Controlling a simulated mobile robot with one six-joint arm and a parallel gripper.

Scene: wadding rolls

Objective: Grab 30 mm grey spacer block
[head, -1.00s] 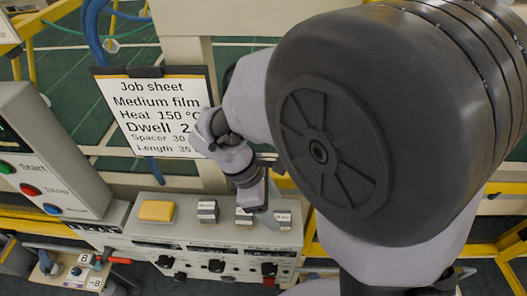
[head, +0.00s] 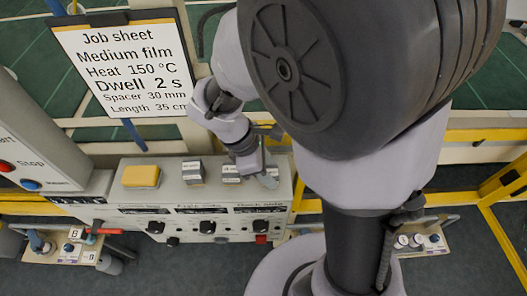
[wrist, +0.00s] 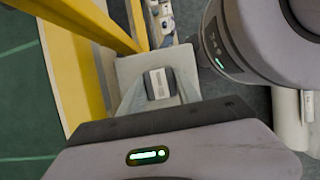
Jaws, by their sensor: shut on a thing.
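My gripper (wrist: 158,92) is shut on a grey spacer block (wrist: 158,83) with a pale label, seen between the fingers in the wrist view. Its label is too small to read there. In the head view my gripper (head: 266,172) is at the right end of the control box top and hides most of the held block. Two other grey blocks stand to its left, a middle one (head: 231,171) close beside the gripper and a left one (head: 192,171). I cannot tell whether the held block is lifted.
A yellow block (head: 141,176) lies at the left on the control box (head: 130,212), whose front has knobs. A job sheet (head: 125,75) reads Spacer 30 mm. A Start/Stop panel (head: 35,145) stands at left. Yellow rails (head: 490,215) run at right.

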